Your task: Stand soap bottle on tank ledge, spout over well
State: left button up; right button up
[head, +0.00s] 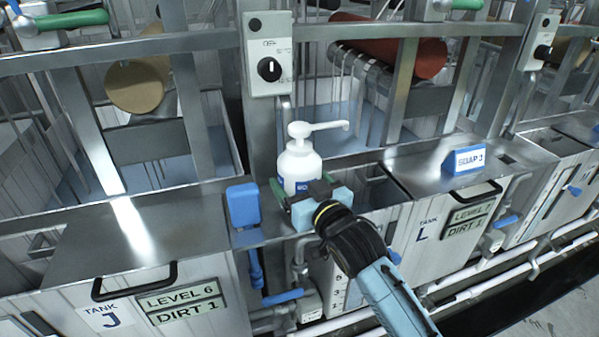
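The soap bottle (298,165) is white with a blue label and a pump top, and it is upright in the middle of the head view. Its spout (330,126) points right, toward the open well (375,190) left of the tank L lid. My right gripper (303,188) comes from the lower right, with its fingers at both sides of the bottle's lower body. It looks shut on the bottle. The bottle's base is hidden behind the gripper, so I cannot tell whether it touches the tank ledge (275,222). My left gripper is not in view.
A blue "SOAP J" sign (468,160) stands on the tank L lid (440,172). The tank J lid (130,235) is clear at left. A metal post with a control box (268,55) rises behind the bottle. A blue fitting (243,205) sits left of the bottle.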

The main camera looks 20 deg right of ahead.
jog(key=shift+f, duration=0.75)
jog(key=shift+f, duration=0.2)
jog(key=o, duration=1.9)
jog(key=shift+f, duration=0.15)
jog(key=shift+c, duration=0.2)
jog(key=s+d, duration=0.2)
jog(key=s, duration=0.9)
jog(key=shift+s+d, duration=0.15)
jog(key=shift+s, duration=0.25)
